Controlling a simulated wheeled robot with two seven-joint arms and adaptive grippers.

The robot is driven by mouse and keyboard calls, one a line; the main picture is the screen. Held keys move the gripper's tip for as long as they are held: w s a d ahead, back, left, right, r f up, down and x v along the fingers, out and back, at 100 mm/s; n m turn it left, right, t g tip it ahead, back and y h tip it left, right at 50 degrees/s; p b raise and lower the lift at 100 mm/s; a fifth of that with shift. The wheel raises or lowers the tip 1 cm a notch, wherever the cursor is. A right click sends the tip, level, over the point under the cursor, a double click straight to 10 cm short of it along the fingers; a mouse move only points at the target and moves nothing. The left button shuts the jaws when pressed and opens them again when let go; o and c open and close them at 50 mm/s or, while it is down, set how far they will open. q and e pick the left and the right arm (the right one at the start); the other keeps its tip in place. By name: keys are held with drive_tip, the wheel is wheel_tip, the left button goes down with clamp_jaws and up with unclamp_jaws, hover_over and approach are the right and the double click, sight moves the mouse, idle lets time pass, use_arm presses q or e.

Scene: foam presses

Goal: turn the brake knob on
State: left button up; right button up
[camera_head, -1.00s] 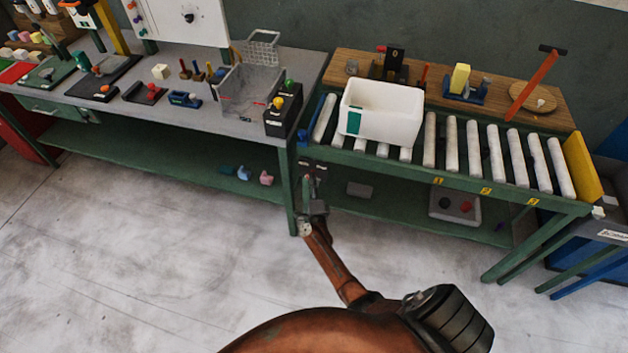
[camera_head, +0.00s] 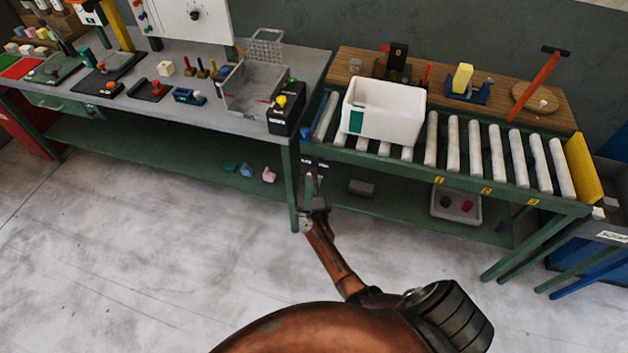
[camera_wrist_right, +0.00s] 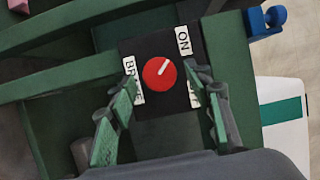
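The brake knob (camera_wrist_right: 159,73) is a round red knob with a white pointer line on a black panel (camera_wrist_right: 160,121). The pointer slants up and to the right in the right wrist view. An ON label (camera_wrist_right: 183,41) lies up and right of the knob, and a BRAKE label (camera_wrist_right: 132,80), partly hidden, lies to its left. My right gripper (camera_wrist_right: 160,86) is open, with one green-padded finger on either side of the knob in the picture. I see no contact. In the head view my right gripper (camera_head: 313,190) is at the conveyor's left end. My left gripper is out of view.
A roller conveyor (camera_head: 476,150) with a white bin (camera_head: 383,111) stands right of the grey workbench (camera_head: 130,104). Its green frame (camera_wrist_right: 80,76) surrounds the panel in the wrist view. A blue knob (camera_wrist_right: 263,22) sticks out nearby. The floor in front is clear.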

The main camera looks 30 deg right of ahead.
drive_tip(key=v, duration=0.7)
drive_tip(key=shift+s, duration=0.3)
drive_tip(key=shift+a, duration=0.1)
idle(0.3)
drive_tip(key=s+a+f+n+g+y, duration=0.35)
drive_tip(key=s+f+n, duration=0.35)
drive_tip(key=s+f, duration=0.6)
drive_tip(key=s+a+f+n+g+y, duration=0.2)
drive_tip(key=s+a+f+n+y, duration=0.45)
drive_tip(key=f, duration=1.05)
drive_tip(key=s+d+f+n+g, duration=0.1)
drive_tip(key=s+f+n+g, duration=0.2)
drive_tip(key=s, duration=1.1)
drive_tip(key=s+d+f+n+g+h, duration=0.1)
drive_tip(key=s+f+n+g, duration=0.2)
drive_tip(key=s, duration=1.1)
drive_tip(key=s+d+f+n+g+h, duration=0.1)
drive_tip(key=s+f+n+g, duration=0.3)
drive_tip(key=s, duration=1)
wheel_tip(320, 180, down, 4)
drive_tip(key=shift+r+n, duration=0.1)
drive_tip(key=shift+n, duration=0.55)
